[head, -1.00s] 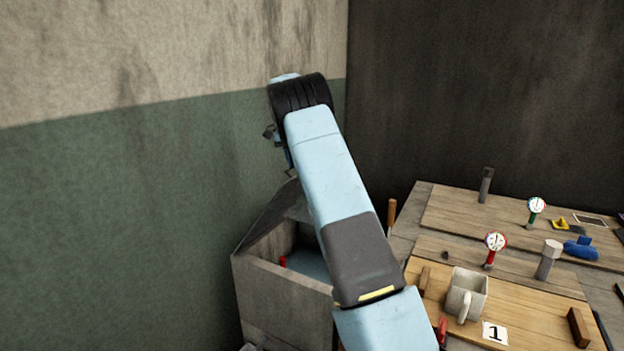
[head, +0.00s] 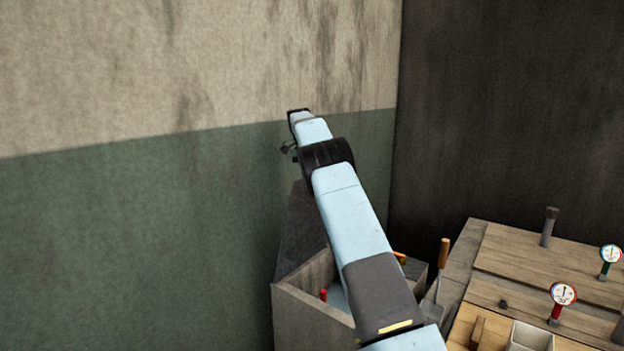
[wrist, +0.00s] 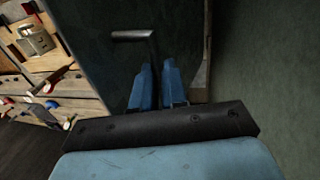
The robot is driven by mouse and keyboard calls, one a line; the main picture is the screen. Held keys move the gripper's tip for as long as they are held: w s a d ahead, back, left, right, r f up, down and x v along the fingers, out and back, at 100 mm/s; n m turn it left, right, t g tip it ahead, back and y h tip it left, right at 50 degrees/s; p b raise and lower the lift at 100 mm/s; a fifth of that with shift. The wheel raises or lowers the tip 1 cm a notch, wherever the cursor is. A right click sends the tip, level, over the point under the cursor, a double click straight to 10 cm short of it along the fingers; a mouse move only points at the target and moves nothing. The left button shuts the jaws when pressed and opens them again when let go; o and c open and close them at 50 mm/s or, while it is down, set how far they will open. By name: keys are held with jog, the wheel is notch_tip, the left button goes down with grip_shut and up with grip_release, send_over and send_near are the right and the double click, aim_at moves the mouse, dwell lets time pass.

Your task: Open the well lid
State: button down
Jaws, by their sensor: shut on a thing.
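The well is a grey concrete box (head: 312,318) at the lower middle of the head view. Its dark grey lid (head: 303,235) stands steeply raised at the back left, and the box's mouth is open in front of it. In the wrist view the lid's dark face (wrist: 98,55) fills the middle. A bent metal handle (wrist: 133,35) stands out from it. My gripper (wrist: 156,72) has its blue fingers closed around the lower end of this handle. In the head view, my arm hides part of the lid and box, and the fingertips are hidden.
Inside the box are a red piece (head: 323,295) and a light blue surface. The green and beige wall (head: 150,220) is close behind the lid.

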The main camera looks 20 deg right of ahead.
jog(key=shift+d+f, duration=0.2)
jog(key=shift+d, duration=0.2)
jog(key=c, duration=1.5)
grip_release()
jog(key=shift+w, duration=0.15)
jog(key=o, duration=0.3)
jog(key=shift+o, duration=0.2)
jog(key=shift+a+r, duration=0.1)
jog(key=shift+v, duration=1.4)
jog(key=s+a+r, duration=0.1)
jog(key=s+r, duration=0.9)
jog(key=s, duration=0.4)
